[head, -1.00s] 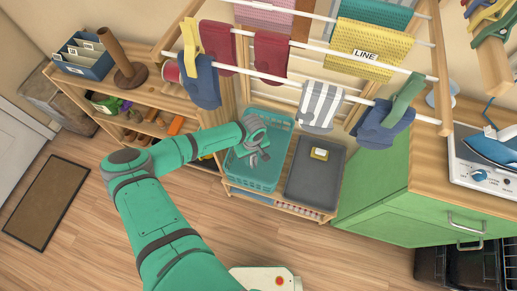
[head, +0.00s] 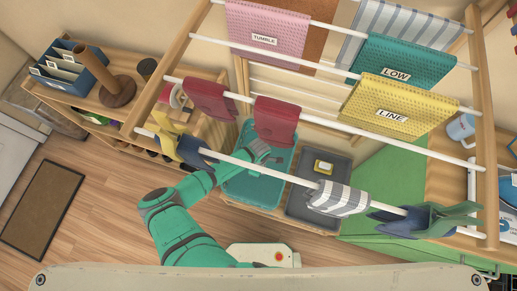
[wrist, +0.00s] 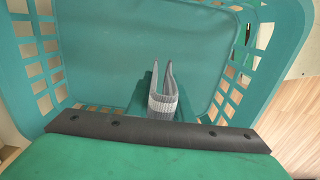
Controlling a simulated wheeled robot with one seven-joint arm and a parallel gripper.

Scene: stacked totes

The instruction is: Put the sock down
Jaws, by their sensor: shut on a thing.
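A grey ribbed sock (wrist: 163,104) is pinched in my gripper in the wrist view, with its folded ends pointing away from me. My gripper (head: 259,153) is shut on it over the teal basket (head: 245,192). The basket's slotted walls (wrist: 37,62) surround the gripper in the wrist view, and its floor looks bare there. I cannot tell how far the sock is from the floor. In the head view the sock is hard to tell from the grey gripper, and a red cloth hangs partly in front.
A grey tray (head: 306,217) with a small yellow-labelled item stands right of the basket. A drying rack rail (head: 270,171) crosses above, with a striped cloth (head: 338,199) and red cloths (head: 277,120) hanging. A wooden shelf stands at left; floor is free below it.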

